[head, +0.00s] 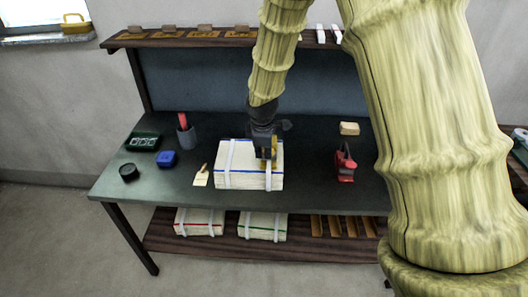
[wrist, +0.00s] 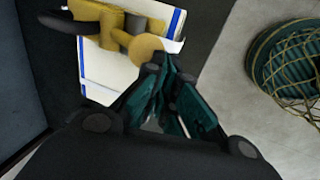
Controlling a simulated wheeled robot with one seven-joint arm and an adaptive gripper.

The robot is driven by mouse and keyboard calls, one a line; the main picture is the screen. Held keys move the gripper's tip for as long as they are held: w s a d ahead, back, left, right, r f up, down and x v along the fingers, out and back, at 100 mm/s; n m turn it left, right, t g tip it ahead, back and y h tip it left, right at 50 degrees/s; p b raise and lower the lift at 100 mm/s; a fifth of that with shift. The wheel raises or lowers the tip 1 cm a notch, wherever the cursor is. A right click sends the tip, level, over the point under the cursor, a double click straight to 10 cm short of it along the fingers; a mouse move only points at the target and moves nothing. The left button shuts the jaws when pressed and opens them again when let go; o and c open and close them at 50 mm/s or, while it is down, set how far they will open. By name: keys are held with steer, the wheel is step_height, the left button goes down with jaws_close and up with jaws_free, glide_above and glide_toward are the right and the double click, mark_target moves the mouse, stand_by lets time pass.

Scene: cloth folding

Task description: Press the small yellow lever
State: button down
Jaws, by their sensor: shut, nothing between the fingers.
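A yellow tool with a rounded yellow lever (wrist: 146,48) and a dark handle (wrist: 62,24) sits on a white bundle with a blue stripe (wrist: 122,88) in the wrist view. In the head view the bundle (head: 235,178) lies on the dark table, and part of the yellow tool (head: 272,148) shows beside my gripper (head: 262,150). In the wrist view my gripper (wrist: 170,68) is shut and empty. Its fingertips are just below and right of the rounded yellow end; whether they touch it I cannot tell.
A teal wire-topped basket (wrist: 290,65) stands on the floor in the wrist view.

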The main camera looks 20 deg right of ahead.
steer(key=v, duration=1.3)
steer(key=shift+r+b, duration=0.15)
steer(key=shift+b, duration=0.15)
steer(key=shift+s, duration=0.15)
stand_by(0.6)
steer(key=s+a+f+m+g+y, duration=0.15)
steer(key=s+f, duration=0.35)
steer(key=f, duration=0.5)
steer(key=s+a+f+m, duration=0.1)
steer(key=s+f+m, duration=0.25)
steer(key=f, duration=0.65)
steer(key=s+a+f+m+y, duration=0.1)
steer(key=s+a+f, duration=0.1)
steer(key=s+f, duration=0.5)
steer(key=s+f+m, duration=0.3)
steer(key=s+f, duration=0.5)
steer(key=s, duration=0.3)
steer(key=s+d+f+m+g+h+b, duration=0.1)
steer(key=s+f+m, duration=0.3)
steer(key=s+f, duration=0.5)
steer(key=shift+s+d+f, duration=0.25)
steer(key=shift+s+f, duration=0.1)
steer(key=shift+s, duration=0.85)
